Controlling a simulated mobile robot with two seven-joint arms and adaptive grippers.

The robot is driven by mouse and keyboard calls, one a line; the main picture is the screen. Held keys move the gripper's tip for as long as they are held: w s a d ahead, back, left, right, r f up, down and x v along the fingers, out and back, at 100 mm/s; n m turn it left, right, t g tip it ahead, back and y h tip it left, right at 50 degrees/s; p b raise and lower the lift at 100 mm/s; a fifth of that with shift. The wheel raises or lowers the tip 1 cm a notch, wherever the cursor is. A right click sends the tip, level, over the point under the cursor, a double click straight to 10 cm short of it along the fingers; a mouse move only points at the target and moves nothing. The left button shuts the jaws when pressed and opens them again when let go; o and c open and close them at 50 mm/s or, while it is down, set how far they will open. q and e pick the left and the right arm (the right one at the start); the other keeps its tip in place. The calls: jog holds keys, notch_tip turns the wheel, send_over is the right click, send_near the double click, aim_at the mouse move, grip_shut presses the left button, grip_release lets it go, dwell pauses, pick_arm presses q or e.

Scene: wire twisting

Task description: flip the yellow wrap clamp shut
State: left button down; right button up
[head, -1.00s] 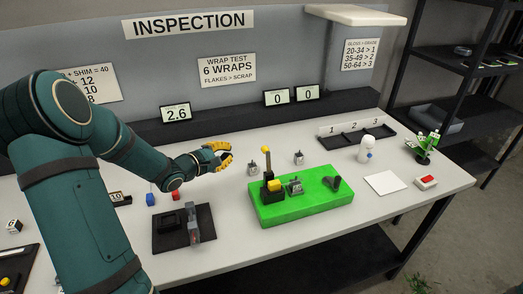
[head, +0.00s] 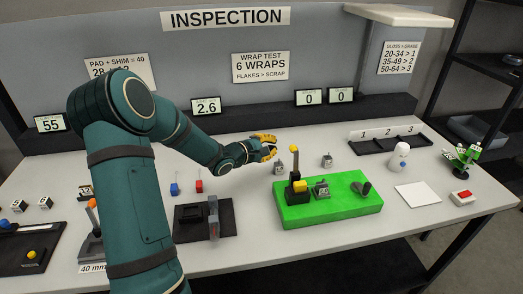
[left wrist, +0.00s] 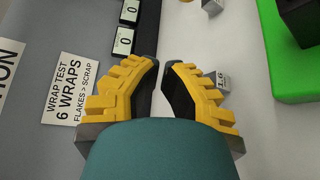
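The wrap clamp is on the green base (head: 340,212): a black block with a yellow block (head: 300,186) on it and an upright black lever with a yellow-orange tip (head: 294,148). The lever stands up, so the clamp looks open. My left gripper (head: 272,148), with yellow fingers, is above the table behind and left of the lever, apart from it. In the left wrist view (left wrist: 161,68) its fingertips are a little apart with nothing between them. A corner of the green base (left wrist: 285,60) shows there at the right. My right gripper is not in view.
A small metal block (head: 279,168) stands behind the green base, with another (head: 326,160) to its right. A grey crank-like part (head: 321,190) and a dark knob (head: 361,188) sit on the base. A black fixture (head: 212,218) stands left. A white bottle (head: 399,157) stands right.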

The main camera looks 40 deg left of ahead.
pick_arm(q)
jog(key=shift+w+d+r+b, duration=0.2)
jog(key=shift+w+d, duration=0.1)
jog(key=shift+d, duration=0.35)
jog(key=shift+w+d+r+b, duration=0.1)
jog(key=shift+w+d+b, duration=0.15)
jog(key=shift+d, duration=0.4)
jog(key=shift+w+d+r+b, duration=0.2)
jog(key=shift+w+d, duration=0.1)
jog(key=shift+d, duration=0.35)
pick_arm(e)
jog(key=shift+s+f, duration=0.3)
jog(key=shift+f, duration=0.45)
pick_arm(q)
jog(key=shift+s+r+m+t, duration=0.15)
jog(key=shift+m+t, duration=0.15)
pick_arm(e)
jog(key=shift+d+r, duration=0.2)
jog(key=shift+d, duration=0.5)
